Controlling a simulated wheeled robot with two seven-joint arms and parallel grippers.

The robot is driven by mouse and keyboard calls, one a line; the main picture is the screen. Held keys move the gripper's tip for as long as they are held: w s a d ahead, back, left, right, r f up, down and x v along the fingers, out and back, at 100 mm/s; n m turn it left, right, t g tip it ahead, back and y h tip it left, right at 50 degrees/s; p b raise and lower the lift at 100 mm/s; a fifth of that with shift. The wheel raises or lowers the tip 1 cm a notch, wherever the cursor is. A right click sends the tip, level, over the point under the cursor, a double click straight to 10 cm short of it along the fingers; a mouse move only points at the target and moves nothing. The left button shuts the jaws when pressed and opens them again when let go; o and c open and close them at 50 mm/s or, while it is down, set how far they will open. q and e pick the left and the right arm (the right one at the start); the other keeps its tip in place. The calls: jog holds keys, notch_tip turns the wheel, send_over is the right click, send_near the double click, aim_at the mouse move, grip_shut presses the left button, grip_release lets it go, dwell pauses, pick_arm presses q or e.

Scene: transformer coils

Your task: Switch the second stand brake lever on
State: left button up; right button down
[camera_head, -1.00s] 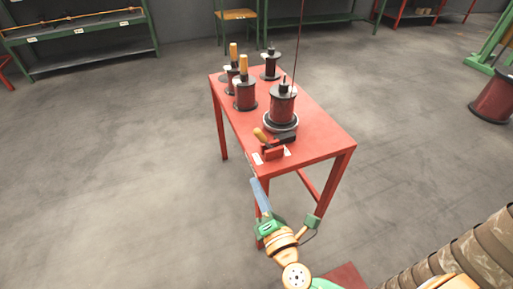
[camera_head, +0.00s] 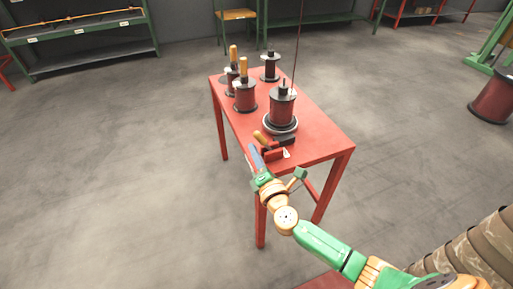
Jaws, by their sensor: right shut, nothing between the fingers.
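A red brake block (camera_head: 273,154) sits at the near end of the red table, in front of a dark red coil spool (camera_head: 282,108) on a round grey stand (camera_head: 281,126). A lever with a wooden-orange handle (camera_head: 260,137) rises from the block, tilted up to the left. Only this one lever can be made out. My right gripper (camera_head: 254,149) comes in from the lower right. Its blue fingers are shut and empty, just left of the block and below the handle. Whether they touch the lever cannot be told. My left gripper is not in view.
The red table (camera_head: 320,136) also carries several other spools at its far end, two with orange handles (camera_head: 243,68) on top. Green shelves (camera_head: 80,45) stand at the back.

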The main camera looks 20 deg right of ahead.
jog(key=shift+d+r, duration=0.2)
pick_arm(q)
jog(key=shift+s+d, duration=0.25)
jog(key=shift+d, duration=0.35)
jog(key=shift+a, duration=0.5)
pick_arm(e)
jog(key=shift+d+r+m, duration=0.25)
jog(key=shift+d+m, duration=0.05)
jog(key=shift+m, duration=0.3)
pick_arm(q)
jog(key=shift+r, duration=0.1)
pick_arm(e)
jog(key=shift+d+r+m, duration=0.15)
jog(key=shift+m, duration=0.15)
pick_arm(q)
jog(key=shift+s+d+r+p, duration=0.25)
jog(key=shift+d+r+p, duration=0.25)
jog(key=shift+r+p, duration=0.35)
pick_arm(e)
jog(key=d+r+m, duration=0.1)
jog(key=d+m, duration=0.6)
jog(key=m, duration=0.3)
jog(key=shift+w+d+r+m, duration=0.2)
jog(key=shift+d+r+m, duration=0.05)
jog(key=shift+r+m, duration=0.15)
